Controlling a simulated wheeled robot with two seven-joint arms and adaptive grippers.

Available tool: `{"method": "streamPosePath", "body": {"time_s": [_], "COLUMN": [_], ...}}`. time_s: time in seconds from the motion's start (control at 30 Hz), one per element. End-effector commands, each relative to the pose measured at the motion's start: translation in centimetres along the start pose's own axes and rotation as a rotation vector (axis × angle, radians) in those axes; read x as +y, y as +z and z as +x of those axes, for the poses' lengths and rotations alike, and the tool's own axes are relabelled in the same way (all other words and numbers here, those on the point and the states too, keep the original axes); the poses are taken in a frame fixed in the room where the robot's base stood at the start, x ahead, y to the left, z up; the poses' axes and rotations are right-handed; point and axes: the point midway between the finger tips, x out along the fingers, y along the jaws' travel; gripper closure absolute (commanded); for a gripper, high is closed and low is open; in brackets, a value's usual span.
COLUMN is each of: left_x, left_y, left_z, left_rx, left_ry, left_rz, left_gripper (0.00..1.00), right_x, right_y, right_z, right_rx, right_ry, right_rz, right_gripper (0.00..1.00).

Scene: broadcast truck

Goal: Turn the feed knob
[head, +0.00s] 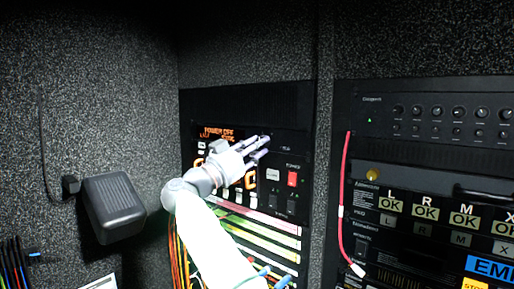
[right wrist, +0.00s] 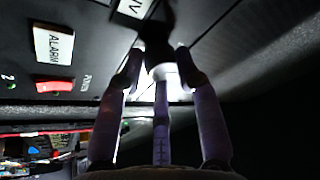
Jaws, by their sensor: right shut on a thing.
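My right gripper (head: 262,146) reaches up to the upper right part of the rack panel (head: 248,105), just right of the orange lit display (head: 218,132). In the right wrist view its fingers (right wrist: 160,58) are closed around a small round knob (right wrist: 164,72), bright on its near side. That knob seems to be the feed knob; its label cannot be read. In the head view the fingers hide most of it. How far the knob is turned cannot be told. My left gripper is not in view.
A red switch (head: 292,179) and a white ALARM button (head: 273,175) sit below right of the gripper; they also show in the wrist view. A red cable (head: 345,190) hangs at the right rack. A dark box (head: 113,206) is on the left wall. Coloured cables hang low.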

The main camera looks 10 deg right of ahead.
Motion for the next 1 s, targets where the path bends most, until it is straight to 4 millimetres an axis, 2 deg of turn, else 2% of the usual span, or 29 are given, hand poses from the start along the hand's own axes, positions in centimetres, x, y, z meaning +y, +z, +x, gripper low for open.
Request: {"method": "streamPosePath", "body": {"time_s": [0.03,1.0], "left_x": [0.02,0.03], "left_y": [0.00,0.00], "left_z": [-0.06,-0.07], "left_rx": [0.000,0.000], "left_ry": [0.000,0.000], "left_rz": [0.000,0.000], "left_gripper": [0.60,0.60], "right_x": [-0.03,0.04], "right_y": [-0.67,-0.93], "right_z": [0.23,0.35], "right_rx": [0.008,0.012], "right_ry": [0.000,0.024], "right_rz": [0.017,0.072], "right_gripper": [0.98,0.98]}}
